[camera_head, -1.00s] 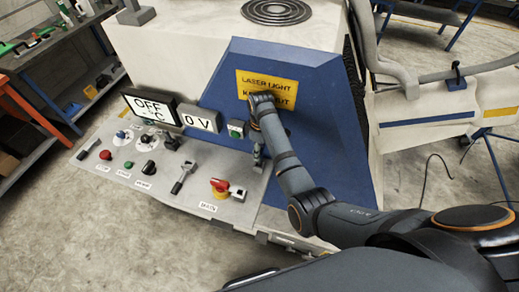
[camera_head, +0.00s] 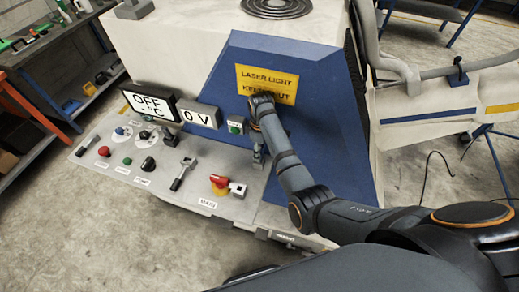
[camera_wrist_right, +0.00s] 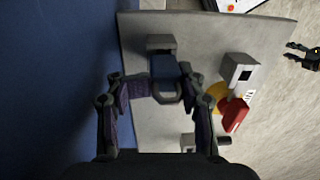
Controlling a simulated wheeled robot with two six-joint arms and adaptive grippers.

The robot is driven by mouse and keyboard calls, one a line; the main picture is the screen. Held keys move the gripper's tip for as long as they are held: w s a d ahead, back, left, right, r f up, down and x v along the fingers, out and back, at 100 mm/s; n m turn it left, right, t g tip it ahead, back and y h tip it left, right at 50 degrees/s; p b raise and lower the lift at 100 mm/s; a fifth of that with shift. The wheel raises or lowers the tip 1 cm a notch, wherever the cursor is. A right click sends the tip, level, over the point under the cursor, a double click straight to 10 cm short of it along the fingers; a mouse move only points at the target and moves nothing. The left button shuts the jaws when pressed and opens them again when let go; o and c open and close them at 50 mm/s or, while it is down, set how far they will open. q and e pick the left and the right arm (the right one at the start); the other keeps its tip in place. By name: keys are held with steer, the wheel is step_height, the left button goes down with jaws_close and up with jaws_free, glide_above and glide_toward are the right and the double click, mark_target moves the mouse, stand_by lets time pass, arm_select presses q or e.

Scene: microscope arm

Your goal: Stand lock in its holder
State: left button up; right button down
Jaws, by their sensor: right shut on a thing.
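My right gripper (camera_wrist_right: 157,88) is shut on the lock (camera_wrist_right: 165,68), a small dark block with a ring-shaped loop, held between both fingers in the right wrist view. The lock is close over the grey panel, beside a grey bracket (camera_wrist_right: 160,42) that may be its holder. I cannot tell whether lock and bracket touch. In the head view my right gripper (camera_head: 257,152) is at the panel's right end by the blue housing, and the lock is too small to make out. My left gripper (camera_wrist_right: 304,56) shows open and empty at the right edge of the wrist view.
A red switch (camera_head: 219,181) with a grey block (camera_head: 238,189) sits close by on the panel (camera_head: 150,196). A grey lever (camera_head: 183,174), several knobs and two displays are to the left. The blue housing (camera_head: 320,120) rises right behind my right gripper.

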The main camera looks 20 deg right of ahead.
steer(key=shift+f, duration=0.45)
steer(key=c, duration=0.6)
jaws_free()
steer(key=shift+r, duration=0.15)
step_height(320, 180, up, 7)
steer(key=shift+w+d+r, duration=0.1)
steer(key=shift+w+r, duration=0.05)
steer(key=shift+r, duration=0.05)
